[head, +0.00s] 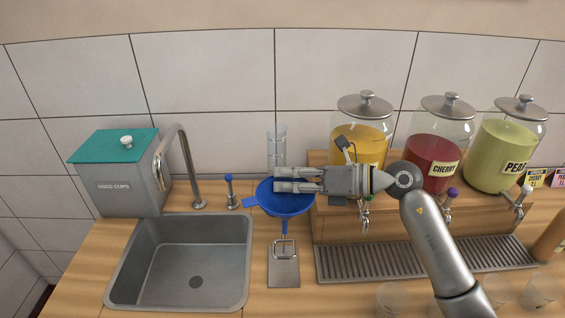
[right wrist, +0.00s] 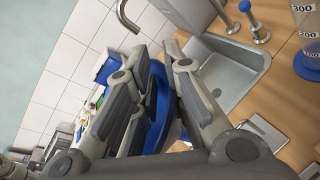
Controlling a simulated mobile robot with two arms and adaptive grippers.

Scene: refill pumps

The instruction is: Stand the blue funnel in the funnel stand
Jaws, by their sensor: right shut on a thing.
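The blue funnel (head: 287,207) is in the head view, right of the sink, bowl up with its spout pointing down. My right gripper (head: 276,180) reaches in from the right and is shut on the funnel at its bowl. In the right wrist view the blue funnel (right wrist: 157,118) shows between the fingers, partly hidden by them. The funnel stand (head: 283,274), a small metal plate with a wire frame, stands on the counter below the spout. It also shows in the right wrist view (right wrist: 268,133). Whether spout and stand touch, I cannot tell. My left gripper is not in view.
A sink (head: 180,268) lies left of the stand, with a faucet (head: 190,170) and a blue-topped pump (head: 231,190) behind it. A clear cylinder (head: 277,140) stands behind the funnel. The wooden dispenser base (head: 335,226) with jars and a drip tray (head: 370,263) is close on the right.

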